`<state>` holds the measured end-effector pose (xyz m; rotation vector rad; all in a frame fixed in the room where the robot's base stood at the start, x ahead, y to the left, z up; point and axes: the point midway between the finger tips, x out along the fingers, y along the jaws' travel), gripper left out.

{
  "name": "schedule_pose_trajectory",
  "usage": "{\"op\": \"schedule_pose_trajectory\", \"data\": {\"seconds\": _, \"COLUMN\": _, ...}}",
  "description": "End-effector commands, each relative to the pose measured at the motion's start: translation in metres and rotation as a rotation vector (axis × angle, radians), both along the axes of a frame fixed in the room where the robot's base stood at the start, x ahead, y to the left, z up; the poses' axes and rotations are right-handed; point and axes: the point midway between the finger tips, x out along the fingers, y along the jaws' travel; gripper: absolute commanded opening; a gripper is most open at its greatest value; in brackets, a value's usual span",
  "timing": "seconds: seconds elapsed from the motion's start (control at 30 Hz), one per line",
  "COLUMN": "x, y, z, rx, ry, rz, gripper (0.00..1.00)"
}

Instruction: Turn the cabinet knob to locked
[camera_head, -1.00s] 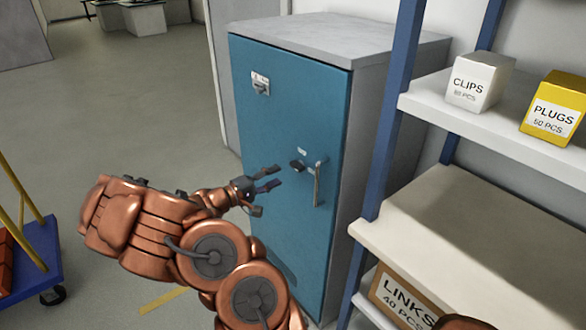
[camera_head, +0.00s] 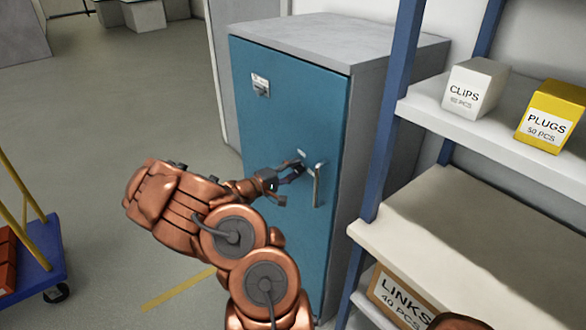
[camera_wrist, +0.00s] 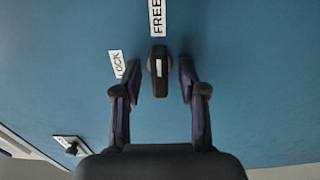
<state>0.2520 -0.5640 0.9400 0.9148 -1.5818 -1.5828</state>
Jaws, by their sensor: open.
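The blue cabinet (camera_head: 285,110) stands with its door facing me, a metal handle (camera_head: 318,186) on the door's right side. In the wrist view the dark knob (camera_wrist: 158,66) has a white mark and lies lengthwise in line with the FREE label (camera_wrist: 157,18). The LOCK label (camera_wrist: 116,63), its first letter hidden, sits beside the knob to the left. My gripper (camera_wrist: 159,76) is open, one finger on each side of the knob, with a visible gap on both sides. In the head view my gripper (camera_head: 287,180) is at the door and partly covers the knob.
A shelf rack with a blue post (camera_head: 391,120) stands right of the cabinet, holding CLIPS (camera_head: 474,88), PLUGS (camera_head: 550,113) and LINKS (camera_head: 401,298) boxes. A blue cart (camera_head: 40,262) is at the left. The floor between is clear.

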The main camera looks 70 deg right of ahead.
Motion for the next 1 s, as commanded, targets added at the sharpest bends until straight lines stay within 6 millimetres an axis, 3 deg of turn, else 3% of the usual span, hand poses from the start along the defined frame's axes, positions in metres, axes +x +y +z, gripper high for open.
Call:
{"op": "schedule_pose_trajectory", "data": {"seconds": 0.27, "x": 0.0000, "y": -0.0007, "z": 0.0000, "rx": 0.000, "ry": 0.000, "rz": 0.001, "gripper": 0.42}}
{"op": "schedule_pose_trajectory", "data": {"seconds": 0.67, "x": 0.0000, "y": -0.0006, "z": 0.0000, "rx": 0.000, "ry": 0.000, "rz": 0.000, "gripper": 0.00}}
{"op": "schedule_pose_trajectory", "data": {"seconds": 1.0, "x": 0.0000, "y": -0.0004, "z": -0.0006, "rx": 0.003, "ry": 0.005, "rz": 0.000, "gripper": 0.00}}
